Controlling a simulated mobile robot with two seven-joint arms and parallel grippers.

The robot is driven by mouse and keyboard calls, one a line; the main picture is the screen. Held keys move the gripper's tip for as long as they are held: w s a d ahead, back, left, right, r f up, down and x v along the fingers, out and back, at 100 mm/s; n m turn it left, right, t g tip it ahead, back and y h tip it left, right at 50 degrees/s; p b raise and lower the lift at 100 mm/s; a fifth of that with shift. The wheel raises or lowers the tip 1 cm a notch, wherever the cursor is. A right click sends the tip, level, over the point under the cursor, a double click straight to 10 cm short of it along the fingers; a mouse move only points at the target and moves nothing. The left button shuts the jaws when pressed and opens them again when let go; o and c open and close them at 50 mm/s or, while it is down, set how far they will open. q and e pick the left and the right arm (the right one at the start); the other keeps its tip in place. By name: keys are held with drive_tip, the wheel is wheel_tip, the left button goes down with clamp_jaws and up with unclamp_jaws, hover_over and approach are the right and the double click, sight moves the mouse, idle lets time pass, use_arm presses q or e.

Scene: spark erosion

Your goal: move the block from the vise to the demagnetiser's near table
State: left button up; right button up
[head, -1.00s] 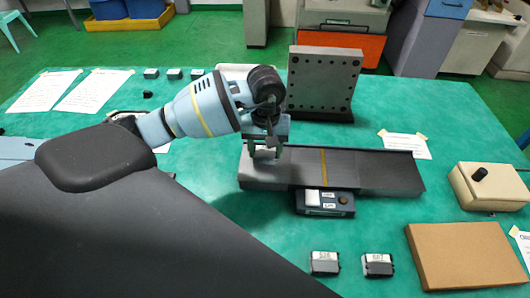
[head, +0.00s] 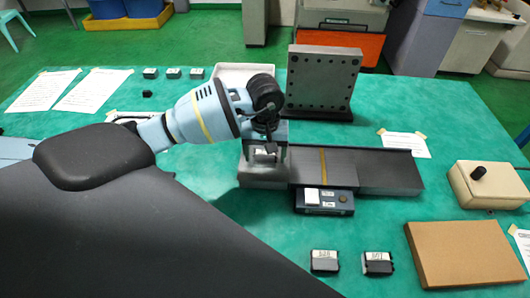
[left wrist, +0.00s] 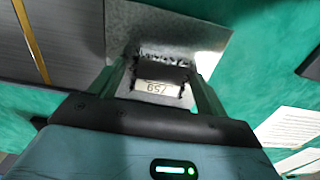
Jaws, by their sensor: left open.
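The demagnetiser (head: 400,172) is a long dark grey unit with a yellow line across its middle and a small control box in front. Its left-end table (head: 262,176) lies under my left gripper (head: 266,157). The block (left wrist: 160,86) is dark with a pale numbered label. In the left wrist view it sits between the open fingers of my left gripper (left wrist: 166,84), over the bare grey table surface (left wrist: 140,22). The block seems to rest there, but its underside is hidden. My right gripper is out of view. I cannot make out the vise.
A drilled upright plate (head: 322,80) stands behind the demagnetiser, with a white tray (head: 232,70) beside it. Two labelled blocks (head: 324,262) lie in front. A brown board (head: 465,255) and a beige box (head: 490,186) are at right. Several small blocks stand at the back left.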

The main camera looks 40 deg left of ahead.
sight(265, 156)
use_arm(q)
drive_tip(key=shift+r, duration=0.6)
wheel_tip(265, 156, up, 11)
